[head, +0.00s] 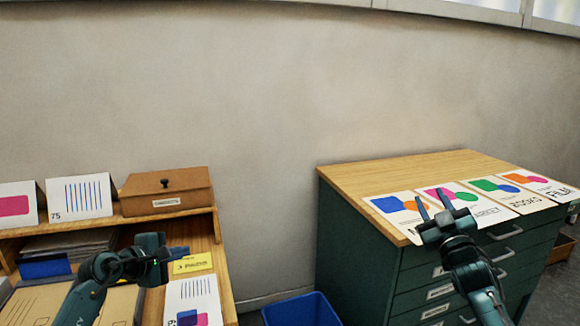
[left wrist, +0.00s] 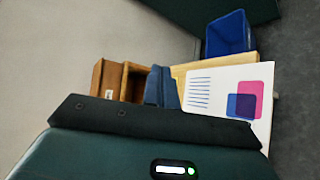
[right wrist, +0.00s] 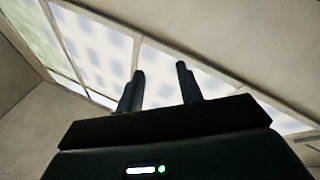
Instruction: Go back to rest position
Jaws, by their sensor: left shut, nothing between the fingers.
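My left gripper (head: 180,253) is over the left table, beside a yellow label and above a white card with blue lines and a pink and blue shape (head: 193,300). Its fingers are together and hold nothing; they also show shut in the left wrist view (left wrist: 162,86). My right gripper (head: 433,204) is raised in front of the green cabinet, its fingers pointing up and spread apart with nothing between them. The right wrist view shows the same two separated fingers (right wrist: 160,88) against the windows and wall.
A green drawer cabinet (head: 345,222) with a wooden top carries several printed posters (head: 395,207). The left table holds a brown box (head: 166,192), upright cards (head: 80,197) and a stack of dark sheets (head: 68,243). A blue bin (head: 300,310) stands on the floor between them.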

